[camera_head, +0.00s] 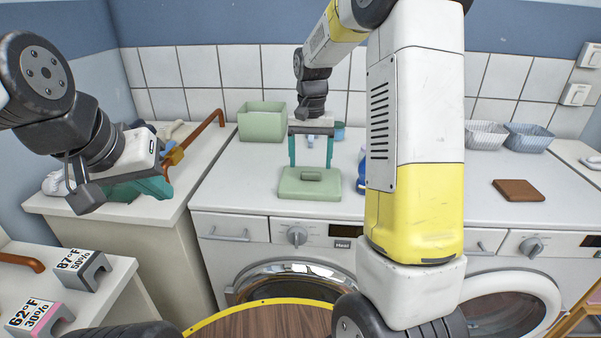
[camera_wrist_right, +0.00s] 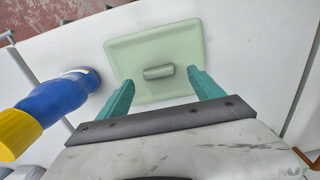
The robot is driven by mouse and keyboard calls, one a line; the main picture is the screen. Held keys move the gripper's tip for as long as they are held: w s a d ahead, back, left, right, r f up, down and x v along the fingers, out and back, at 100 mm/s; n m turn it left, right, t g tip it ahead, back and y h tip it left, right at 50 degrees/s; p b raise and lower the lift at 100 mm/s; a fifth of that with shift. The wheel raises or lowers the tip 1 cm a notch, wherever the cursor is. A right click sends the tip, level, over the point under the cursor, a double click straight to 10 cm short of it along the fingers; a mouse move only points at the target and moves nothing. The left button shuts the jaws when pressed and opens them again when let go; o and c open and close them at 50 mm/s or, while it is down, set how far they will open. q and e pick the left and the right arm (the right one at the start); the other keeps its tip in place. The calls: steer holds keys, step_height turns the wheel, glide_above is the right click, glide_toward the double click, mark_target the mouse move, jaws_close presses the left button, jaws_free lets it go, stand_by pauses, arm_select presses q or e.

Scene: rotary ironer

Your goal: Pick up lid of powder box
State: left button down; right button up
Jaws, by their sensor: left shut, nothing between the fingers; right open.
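The lid (camera_head: 296,190) is a flat, pale green, rounded rectangle with a raised bar handle (camera_head: 312,175). It lies flat on the white counter above the washing machine. In the right wrist view the lid (camera_wrist_right: 125,52) and its handle (camera_wrist_right: 158,72) are in full sight. My right gripper (camera_head: 311,166) is open above the lid, its teal fingers pointing down. In the wrist view its fingertips (camera_wrist_right: 160,77) appear on either side of the handle, and nothing is between them. The open green box (camera_head: 262,124) stands behind the lid to the left. My left gripper (camera_head: 166,166) is shut over the left counter.
A blue bottle with a yellow cap (camera_wrist_right: 52,102) stands near the lid, mostly hidden behind my right arm in the head view. A brown rail (camera_head: 203,135) runs along the left counter. Two baskets (camera_head: 528,137) and a brown pad (camera_head: 518,190) are at right.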

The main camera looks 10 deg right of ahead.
mark_target(311, 172)
step_height(311, 172, down, 4)
steer(key=shift+d+r, duration=0.1)
steer(key=shift+r, duration=0.15)
steer(key=c, duration=1.4)
steer(key=shift+c, duration=0.3)
steer(key=shift+r, duration=0.2)
